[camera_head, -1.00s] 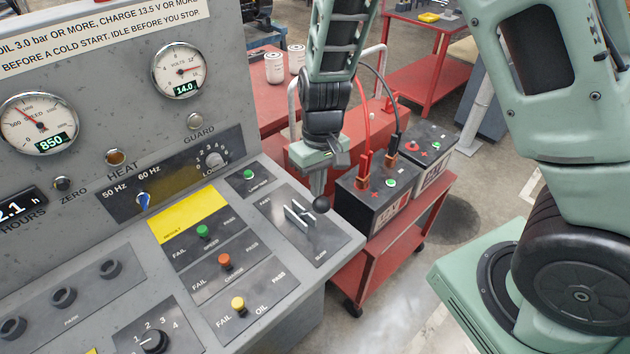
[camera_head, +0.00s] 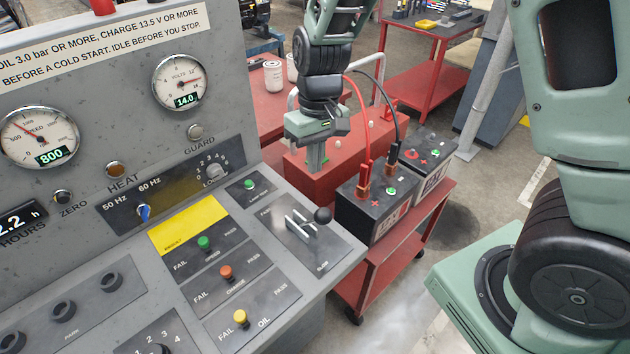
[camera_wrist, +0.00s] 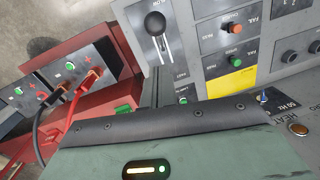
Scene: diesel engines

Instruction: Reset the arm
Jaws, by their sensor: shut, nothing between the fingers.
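My gripper (camera_head: 317,168) hangs at the upper middle of the head view, above and behind the right end of the grey console (camera_head: 335,265). Its narrow fingers are together and hold nothing. It is apart from the black-knobbed speed lever (camera_head: 323,215), which stands in its slot plate marked fast and slow. The lever knob (camera_wrist: 155,23) shows at the top of that view.
A red cart (camera_head: 375,262) with two black batteries (camera_head: 375,208) and red and black cables stands right of the console, close to my gripper. A red bench (camera_head: 270,100) with white canisters is behind.

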